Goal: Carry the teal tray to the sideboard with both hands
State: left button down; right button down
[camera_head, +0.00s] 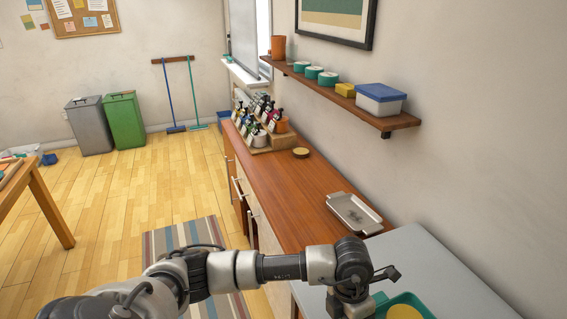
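The teal tray (412,299) shows only in part at the bottom edge, on the grey tabletop (440,265), with a yellow round thing (404,312) on it. My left arm reaches in from the lower left. My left gripper (350,305) points down at the tray's left side, its fingertips cut off by the frame edge, so I cannot tell whether it grips the tray. My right gripper is out of view. The sideboard (290,188) has a long brown wooden top and stands along the right wall, beyond the grey tabletop.
A silver metal tray (353,213) lies on the sideboard's near end. A rack of bottles (262,122) and a small round lid (301,153) stand farther back. The sideboard's middle is clear. A wall shelf (340,92) hangs above. A striped rug (185,238) covers the floor at left.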

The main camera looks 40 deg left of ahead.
aim_at(289, 187)
jog(key=j, duration=0.85)
jog(key=k+j+z, duration=0.1)
jog(key=j, duration=0.8)
jog(key=i+j, duration=0.1)
jog(key=j, duration=0.3)
jog(key=i+j+z, duration=0.1)
jog(key=j, duration=0.3)
jog(key=i+j, duration=0.1)
jog(key=j, duration=0.3)
jog(key=i+j+z, duration=0.1)
jog(key=j, duration=0.35)
jog(key=i+j+z, duration=0.15)
jog(key=i+j, duration=0.85)
jog(key=j, duration=0.1)
